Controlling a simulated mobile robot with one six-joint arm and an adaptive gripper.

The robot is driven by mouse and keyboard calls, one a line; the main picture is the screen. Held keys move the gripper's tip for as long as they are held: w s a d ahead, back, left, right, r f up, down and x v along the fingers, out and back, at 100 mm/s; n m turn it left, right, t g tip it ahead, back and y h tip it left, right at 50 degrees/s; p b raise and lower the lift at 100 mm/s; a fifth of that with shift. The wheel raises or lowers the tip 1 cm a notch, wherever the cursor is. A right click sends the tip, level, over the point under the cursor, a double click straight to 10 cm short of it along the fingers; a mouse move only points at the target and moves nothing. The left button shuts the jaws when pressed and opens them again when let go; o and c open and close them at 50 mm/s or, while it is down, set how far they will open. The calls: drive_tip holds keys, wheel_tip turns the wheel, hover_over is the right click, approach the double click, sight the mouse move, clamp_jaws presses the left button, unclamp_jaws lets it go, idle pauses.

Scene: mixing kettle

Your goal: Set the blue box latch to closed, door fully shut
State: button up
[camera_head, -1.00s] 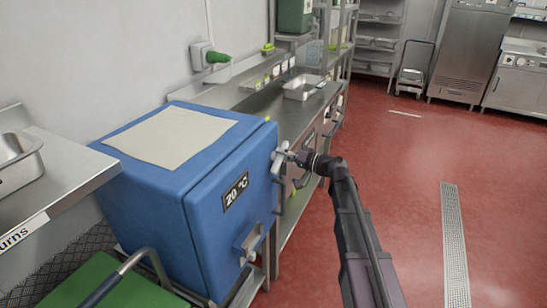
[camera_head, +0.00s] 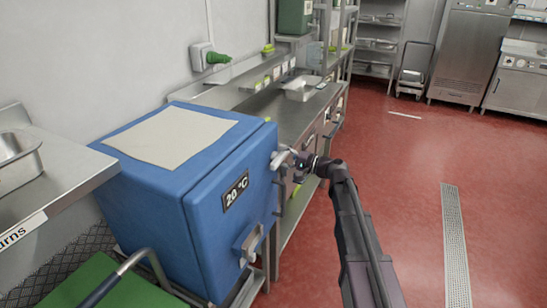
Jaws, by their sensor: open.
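The door (camera_head: 222,225) looks shut, or nearly so; a small gap cannot be ruled out. A grey metal latch (camera_head: 248,243) sits low on the door's front. My gripper (camera_head: 281,157) is open beside the upper right edge of the door, close to it. Whether it touches the door, and what lies between its fingers, cannot be told.
A pale sheet (camera_head: 170,137) lies on the box top. A steel counter (camera_head: 300,113) with shelves runs behind it. A steel surface (camera_head: 50,180) and a green cart (camera_head: 115,290) with a bar handle are at left. Red floor (camera_head: 410,190) is clear at right.

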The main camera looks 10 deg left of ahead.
drive_tip(key=v, duration=0.7)
idle(0.6)
drive_tip(key=s+d+f+n+g+h, duration=0.25)
drive_tip(key=s+d+f+h, duration=0.25)
drive_tip(key=s+f+h, duration=0.35)
drive_tip(key=s+d+f+n+g+h, duration=0.25)
drive_tip(key=s+d+f+h, duration=0.25)
drive_tip(key=s+f, duration=0.5)
drive_tip(key=s+d+r+g+h+p, duration=0.1)
drive_tip(key=s+d+h, duration=0.3)
drive_tip(key=s+d, duration=0.15)
wheel_tip(320, 180, up, 14)
drive_tip(key=p, duration=1.4)
drive_tip(key=shift+m, duration=0.4)
drive_tip(key=shift+w+d+y, duration=0.1)
drive_tip(key=shift+w+y, duration=0.05)
drive_tip(key=shift+y, duration=0.1)
drive_tip(key=shift+c, duration=0.2)
idle(0.4)
